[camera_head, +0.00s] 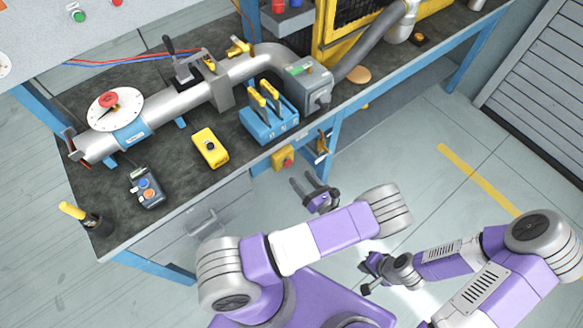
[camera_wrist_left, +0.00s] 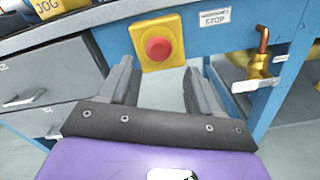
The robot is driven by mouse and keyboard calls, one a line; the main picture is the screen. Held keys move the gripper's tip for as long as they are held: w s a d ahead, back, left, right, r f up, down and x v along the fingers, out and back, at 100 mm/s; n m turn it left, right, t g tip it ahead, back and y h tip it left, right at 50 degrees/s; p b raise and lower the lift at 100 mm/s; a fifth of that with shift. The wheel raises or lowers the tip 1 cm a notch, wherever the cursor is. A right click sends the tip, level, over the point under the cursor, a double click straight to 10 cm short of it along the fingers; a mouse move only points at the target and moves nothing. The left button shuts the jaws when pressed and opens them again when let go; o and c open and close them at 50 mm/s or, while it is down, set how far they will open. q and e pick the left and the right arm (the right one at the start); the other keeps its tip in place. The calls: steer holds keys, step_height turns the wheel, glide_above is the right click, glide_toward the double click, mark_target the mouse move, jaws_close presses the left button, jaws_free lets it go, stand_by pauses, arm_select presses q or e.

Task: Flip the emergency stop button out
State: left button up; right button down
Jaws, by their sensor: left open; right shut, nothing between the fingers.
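The emergency stop button (camera_head: 284,158) is a red button on a yellow box mounted on the bench's front face. In the left wrist view the red button (camera_wrist_left: 158,48) faces me, seen between and beyond the fingers. My left gripper (camera_head: 301,179) is open and empty in front of the box, apart from it. In the left wrist view its fingers (camera_wrist_left: 158,76) point toward the box, one at each side. My right gripper (camera_head: 364,280) is shut and empty, low over the floor to the right. Whether the button is pressed in or out I cannot tell.
A label reading STOP (camera_wrist_left: 215,17) is on the blue frame beside the box. A brass pipe fitting (camera_head: 322,145) juts out right of it. Drawers (camera_head: 205,215) lie to the left. The floor in front is open.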

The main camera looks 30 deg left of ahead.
mark_target(289, 165)
arm_select(q)
steer(key=x, duration=0.6)
steer(key=shift+a+b, duration=0.25)
steer(key=shift+b, duration=0.15)
jaws_close()
